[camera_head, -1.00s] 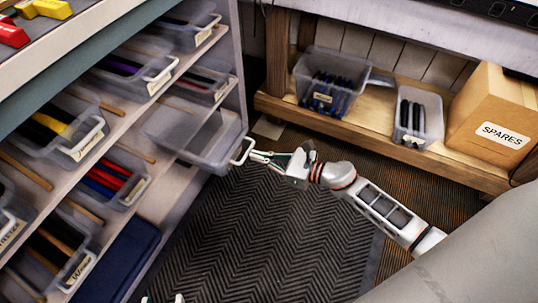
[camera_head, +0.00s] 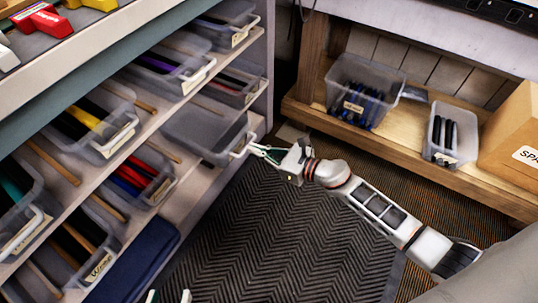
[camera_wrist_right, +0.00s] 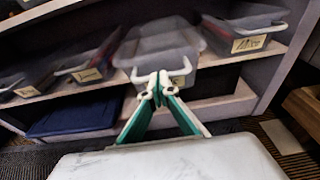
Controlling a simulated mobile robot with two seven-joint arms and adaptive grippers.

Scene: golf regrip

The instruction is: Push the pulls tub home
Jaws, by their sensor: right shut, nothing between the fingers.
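The pulls tub, a clear grey tub (camera_head: 203,133) that looks empty, is on the middle shelf in the head view. Its front end, with a white handle, stands out a little past the shelf edge. It also shows in the right wrist view (camera_wrist_right: 150,44), blurred, its label mostly hidden. My right gripper (camera_head: 254,150) is shut and empty, its fingertips at the handle; in the wrist view the tips (camera_wrist_right: 158,88) overlap the handle's middle. I cannot tell if they touch. My left gripper (camera_head: 170,297) shows only two separated fingertips at the bottom edge.
Tubs stand beside it, one with red and blue grips (camera_head: 135,178), another with a dark red item (camera_head: 236,84). A blue case (camera_head: 143,262) lies below. A wooden bench (camera_head: 400,147) with tubs and a SPARES box (camera_head: 515,135) is at right. The dark mat (camera_head: 270,240) is clear.

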